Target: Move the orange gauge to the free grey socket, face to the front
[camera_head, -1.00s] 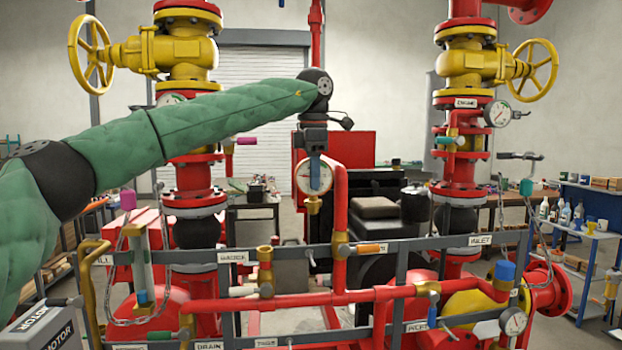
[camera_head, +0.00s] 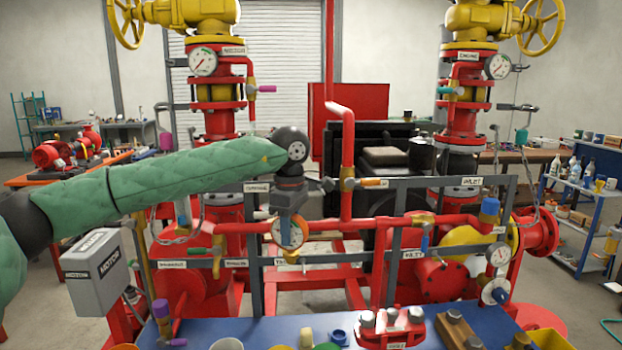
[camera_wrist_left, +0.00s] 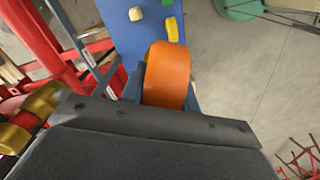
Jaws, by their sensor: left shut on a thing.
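My left gripper (camera_head: 289,204) is shut on the orange gauge (camera_head: 289,233), holding it from above. The gauge's round white face is towards the head camera, in front of the red pipework; its lower end is hard to make out. In the left wrist view the gauge's orange rim (camera_wrist_left: 167,75) sits between the fingers. I cannot pick out the free grey socket with certainty. My right gripper is out of view.
A blue table (camera_head: 240,333) with a red block (camera_head: 388,335) bearing grey knobs and loose parts lies in front. A grey motor box (camera_head: 97,272) stands left. Red pipes, grey rails and other gauges (camera_head: 498,256) crowd behind the held gauge.

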